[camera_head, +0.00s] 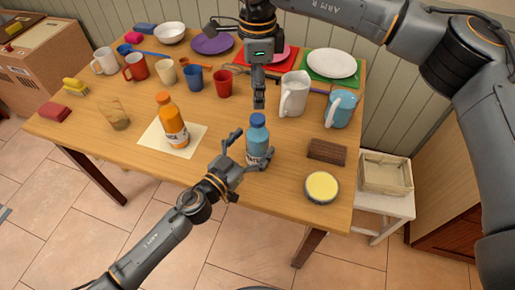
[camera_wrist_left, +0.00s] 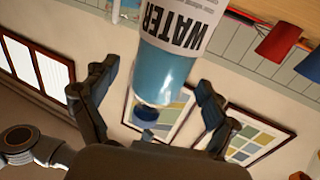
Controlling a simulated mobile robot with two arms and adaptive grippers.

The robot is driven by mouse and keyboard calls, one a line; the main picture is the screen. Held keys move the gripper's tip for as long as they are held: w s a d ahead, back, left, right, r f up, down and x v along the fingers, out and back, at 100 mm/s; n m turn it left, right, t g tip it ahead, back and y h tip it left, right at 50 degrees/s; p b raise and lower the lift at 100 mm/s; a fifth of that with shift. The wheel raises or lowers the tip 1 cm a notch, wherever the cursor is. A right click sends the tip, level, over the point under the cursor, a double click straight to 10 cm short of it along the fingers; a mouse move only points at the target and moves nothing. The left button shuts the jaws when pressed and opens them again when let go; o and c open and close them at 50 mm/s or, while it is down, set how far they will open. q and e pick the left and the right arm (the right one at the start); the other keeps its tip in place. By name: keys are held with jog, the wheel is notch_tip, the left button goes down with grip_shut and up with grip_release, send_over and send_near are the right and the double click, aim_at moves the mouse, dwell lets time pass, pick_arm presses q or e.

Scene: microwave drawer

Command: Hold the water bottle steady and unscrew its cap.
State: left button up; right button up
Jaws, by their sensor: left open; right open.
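The blue water bottle (camera_head: 258,142) stands upright near the front edge of the table, with its blue cap (camera_head: 258,120) on top. My left gripper (camera_head: 246,150) is open at the bottle's near left side. In the left wrist view the bottle (camera_wrist_left: 178,75), with its white WATER label, shows between the spread fingers (camera_wrist_left: 155,95); I cannot tell whether either finger touches it. My right gripper (camera_head: 259,98) points down from above, behind the bottle and apart from the cap. Its fingers are seen nearly edge-on, open and empty.
An orange bottle (camera_head: 172,122) stands on a paper sheet (camera_head: 152,138) to the left. A white pitcher (camera_head: 293,95), a light-blue pitcher (camera_head: 341,108), a brown block (camera_head: 326,151) and a yellow-topped round container (camera_head: 321,187) are to the right. Mugs and plates fill the back.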

pick_arm(q)
jog(key=shift+x, duration=1)
